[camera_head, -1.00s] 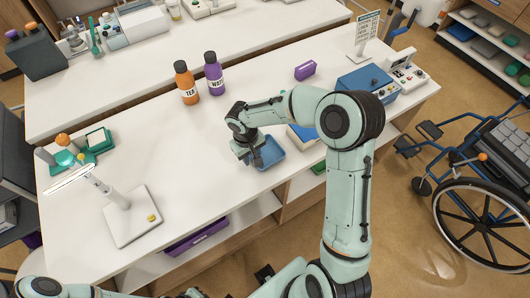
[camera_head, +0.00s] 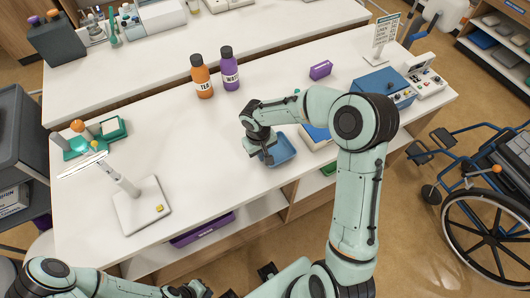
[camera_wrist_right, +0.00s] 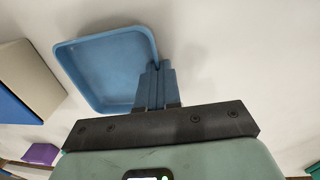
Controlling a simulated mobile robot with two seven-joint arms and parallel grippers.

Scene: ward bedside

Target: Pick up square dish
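The square dish (camera_head: 283,150) is a shallow blue tray on the white table, near the front edge right of centre. It also shows in the right wrist view (camera_wrist_right: 100,72), with its open side visible. My right gripper (camera_head: 262,158) is at the dish's left side. In the right wrist view its two fingers (camera_wrist_right: 157,80) are close together with the dish's rim between them. I cannot tell whether the dish is clear of the table. My left gripper (camera_head: 195,290) is at the bottom edge of the head view, low and partly cut off; its fingers are unclear.
An orange bottle (camera_head: 202,78) and a purple bottle (camera_head: 229,70) stand behind the dish. A blue-topped box (camera_head: 316,138) lies close to its right. A purple box (camera_head: 320,70) and a blue device (camera_head: 382,88) stand further right. A white stand (camera_head: 143,205) is at left.

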